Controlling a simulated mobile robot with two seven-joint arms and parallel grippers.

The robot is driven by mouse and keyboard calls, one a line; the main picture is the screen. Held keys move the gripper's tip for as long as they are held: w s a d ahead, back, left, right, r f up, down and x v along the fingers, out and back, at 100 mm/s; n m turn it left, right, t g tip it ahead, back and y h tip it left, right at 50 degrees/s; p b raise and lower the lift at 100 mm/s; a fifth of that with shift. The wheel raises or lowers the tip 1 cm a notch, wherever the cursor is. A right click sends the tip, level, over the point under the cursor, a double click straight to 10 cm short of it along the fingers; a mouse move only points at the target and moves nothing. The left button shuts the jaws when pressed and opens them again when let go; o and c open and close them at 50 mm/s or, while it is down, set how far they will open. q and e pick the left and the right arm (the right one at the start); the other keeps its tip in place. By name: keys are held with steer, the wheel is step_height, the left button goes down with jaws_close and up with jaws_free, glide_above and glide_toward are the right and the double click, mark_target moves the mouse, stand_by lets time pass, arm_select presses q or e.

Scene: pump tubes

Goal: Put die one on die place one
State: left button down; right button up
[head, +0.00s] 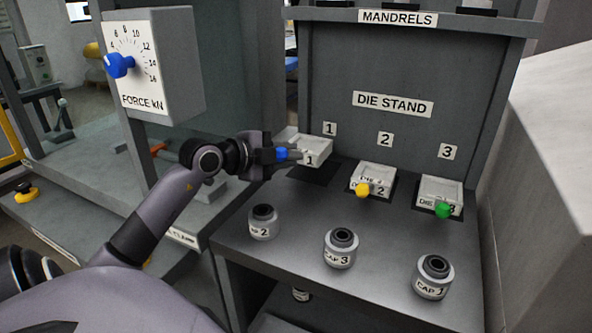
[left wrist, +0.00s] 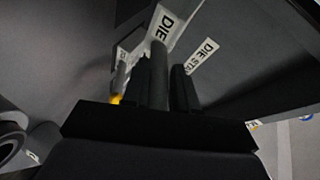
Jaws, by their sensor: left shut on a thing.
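Die one (head: 318,150) is a pale block with a "1" label and a blue knob (head: 281,154) facing left. My left gripper (head: 284,155) is shut on it at the knob side. The die is over the rear part of die place one (head: 312,173), a dark patch below the "1" sign at the left of the die stand. Whether it touches the surface I cannot tell. My right gripper is not in view.
Die two (head: 375,178) with a yellow knob and die three (head: 440,192) with a green knob sit to the right. Caps 2 (head: 263,223), 3 (head: 340,249) and 1 (head: 433,278) stand in front. The force gauge box (head: 150,65) is at the left.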

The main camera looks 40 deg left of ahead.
mark_target(312, 148)
arm_select(q)
steer(key=w, duration=0.1)
steer(key=w+a, duration=0.1)
steer(key=w, duration=0.3)
steer(key=shift+a+r, duration=0.3)
steer(key=shift+f, duration=0.7)
step_height(312, 148, down, 5)
steer(key=shift+f+b, duration=0.2)
steer(key=shift+b, duration=0.2)
steer(key=shift+w+f, duration=0.15)
steer(key=shift+f, duration=0.05)
steer(key=c, duration=1.2)
jaws_free()
steer(key=shift+f, duration=0.25)
steer(key=shift+c, duration=0.2)
steer(key=o, duration=0.4)
steer(key=shift+c, duration=0.2)
steer(key=shift+r, duration=0.1)
